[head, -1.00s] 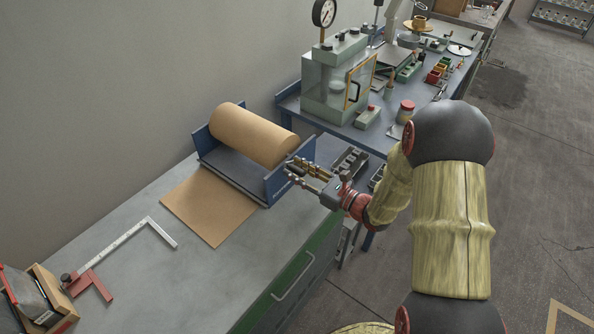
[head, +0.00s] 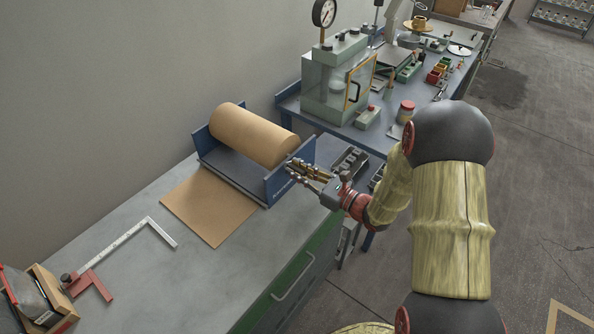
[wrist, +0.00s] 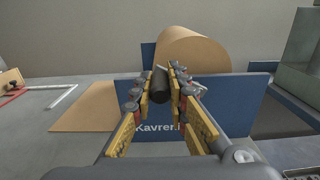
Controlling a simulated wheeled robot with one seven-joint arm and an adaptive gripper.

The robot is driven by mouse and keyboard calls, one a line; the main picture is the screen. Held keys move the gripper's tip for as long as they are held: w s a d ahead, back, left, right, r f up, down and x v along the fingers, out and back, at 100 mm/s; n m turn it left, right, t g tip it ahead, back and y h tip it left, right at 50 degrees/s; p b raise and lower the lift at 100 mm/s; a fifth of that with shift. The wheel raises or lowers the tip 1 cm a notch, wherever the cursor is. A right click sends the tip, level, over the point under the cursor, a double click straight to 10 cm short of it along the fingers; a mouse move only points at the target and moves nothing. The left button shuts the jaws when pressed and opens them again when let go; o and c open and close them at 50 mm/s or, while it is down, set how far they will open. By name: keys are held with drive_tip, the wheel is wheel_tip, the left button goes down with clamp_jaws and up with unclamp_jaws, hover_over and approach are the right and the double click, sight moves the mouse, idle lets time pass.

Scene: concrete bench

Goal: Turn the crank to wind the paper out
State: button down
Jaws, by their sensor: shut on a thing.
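A roll of brown paper (head: 254,134) sits in a blue dispenser (head: 278,186) on the bench. A flat brown sheet (head: 208,206) lies on the bench in front of it. My gripper (head: 296,172) is at the dispenser's right end plate. In the wrist view my gripper (wrist: 163,88) is shut on a dark cylindrical crank handle (wrist: 160,84), between its yellow-padded fingers. The roll (wrist: 193,52) shows behind the blue end plate (wrist: 225,98). The rest of the crank is hidden by the fingers.
A white and red square (head: 135,240) lies on the bench at left, near a wooden box (head: 38,296). A green press (head: 338,82) stands on the blue table behind. Dark bins (head: 350,162) lie just beyond my gripper. The grey bench front (head: 190,275) is clear.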

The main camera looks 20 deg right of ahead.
drive_tip(key=shift+s+a+f+n+b, duration=0.15)
drive_tip(key=shift+f+n+b, duration=0.5)
drive_tip(key=shift+n+b, duration=0.35)
drive_tip(key=shift+f+n, duration=0.1)
drive_tip(key=shift+n, duration=0.3)
drive_tip(key=c, duration=1.7)
unclamp_jaws()
drive_tip(key=v, duration=1.2)
